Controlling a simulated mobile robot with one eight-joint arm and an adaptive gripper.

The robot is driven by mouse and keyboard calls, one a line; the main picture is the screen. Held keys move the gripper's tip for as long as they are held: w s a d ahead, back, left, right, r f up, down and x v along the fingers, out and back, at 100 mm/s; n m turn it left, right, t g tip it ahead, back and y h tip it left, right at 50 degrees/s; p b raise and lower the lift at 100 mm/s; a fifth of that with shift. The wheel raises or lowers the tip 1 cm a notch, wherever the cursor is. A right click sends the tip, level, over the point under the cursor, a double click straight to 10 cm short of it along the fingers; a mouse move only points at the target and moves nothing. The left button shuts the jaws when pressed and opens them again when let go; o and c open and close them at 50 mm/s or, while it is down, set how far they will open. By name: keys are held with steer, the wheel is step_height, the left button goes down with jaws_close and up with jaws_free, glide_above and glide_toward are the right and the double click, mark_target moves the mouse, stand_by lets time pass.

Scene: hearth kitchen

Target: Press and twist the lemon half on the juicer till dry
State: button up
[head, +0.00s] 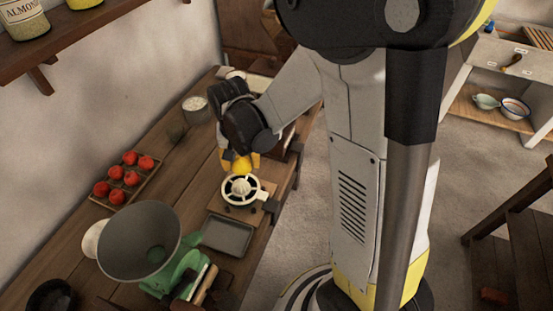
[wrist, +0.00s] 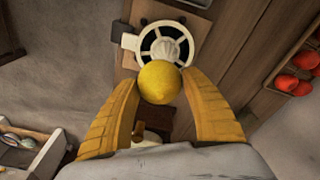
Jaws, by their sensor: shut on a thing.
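The juicer (head: 240,190) stands on a wooden board on the counter, a white ring with dark openings and a pale ribbed cone. It also shows in the wrist view (wrist: 167,42), with the cone's tip toward the lemon. My gripper (head: 239,163) is above and just behind the juicer, its yellow fingers pointing down. In the wrist view my gripper (wrist: 160,88) is shut on the yellow lemon half (wrist: 159,82), one finger on each side. The lemon overlaps the cone's near edge in that view; whether they touch I cannot tell. Its cut face is hidden.
A dark grey tray (head: 228,235) lies in front of the juicer. A large grey bowl-like vessel (head: 140,240) on a green stand is at front left. A rack of red tomatoes (head: 125,178) lies along the wall. A white pot (head: 196,108) stands behind.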

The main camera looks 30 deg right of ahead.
mark_target(239, 180)
steer(key=shift+a, duration=0.75)
steer(key=shift+w+f+b, duration=0.1)
steer(key=shift+f+b, duration=2)
steer(key=shift+f, duration=0.45)
steer(key=shift+f+b, duration=0.4)
steer(key=shift+f, duration=0.05)
steer(key=shift+n, duration=0.3)
